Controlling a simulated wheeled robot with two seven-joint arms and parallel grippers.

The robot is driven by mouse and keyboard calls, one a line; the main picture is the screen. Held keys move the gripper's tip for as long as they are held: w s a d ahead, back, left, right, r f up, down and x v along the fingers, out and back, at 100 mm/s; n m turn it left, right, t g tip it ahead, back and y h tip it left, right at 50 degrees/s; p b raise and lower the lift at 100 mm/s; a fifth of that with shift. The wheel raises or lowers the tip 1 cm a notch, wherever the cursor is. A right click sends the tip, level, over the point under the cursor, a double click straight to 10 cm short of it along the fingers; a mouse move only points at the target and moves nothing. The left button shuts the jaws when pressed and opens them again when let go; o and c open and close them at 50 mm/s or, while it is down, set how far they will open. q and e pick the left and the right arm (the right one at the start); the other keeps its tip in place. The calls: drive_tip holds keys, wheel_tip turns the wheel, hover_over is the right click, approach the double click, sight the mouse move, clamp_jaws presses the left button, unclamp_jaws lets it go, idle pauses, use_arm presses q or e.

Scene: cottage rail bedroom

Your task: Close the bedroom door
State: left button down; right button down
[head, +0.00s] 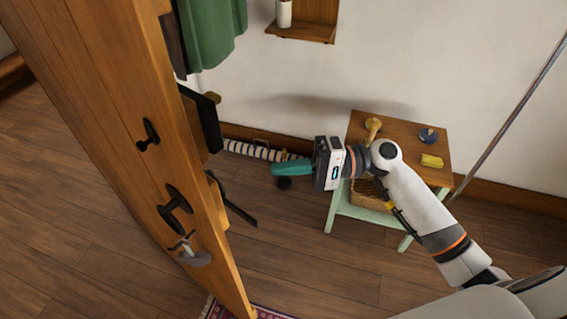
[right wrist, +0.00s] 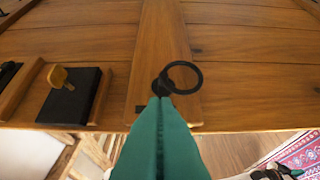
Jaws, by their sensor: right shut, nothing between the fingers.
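The wooden bedroom door (head: 105,75) stands open at the left of the head view, with its edge toward the right. My right gripper (head: 277,169) has teal fingers, shut and empty, pointing left toward the door's far side. In the right wrist view the fingertips (right wrist: 160,102) are just below a black ring handle (right wrist: 182,78) on wooden planks (right wrist: 70,42). I cannot tell whether they touch it. My left gripper is out of view.
A small side table (head: 395,135) with several small items and a basket (head: 370,195) stands under my right arm. A wall shelf (head: 300,30) and green cloth (head: 213,35) are behind. A patterned rug (head: 212,308) lies at the door's foot. Floor left of the door is clear.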

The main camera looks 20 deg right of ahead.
drive_tip(key=a+p, duration=0.4)
drive_tip(key=a, duration=0.6)
drive_tip(key=shift+s+a+p, duration=0.2)
drive_tip(key=shift+s+p, duration=0.1)
drive_tip(key=shift+s, duration=0.05)
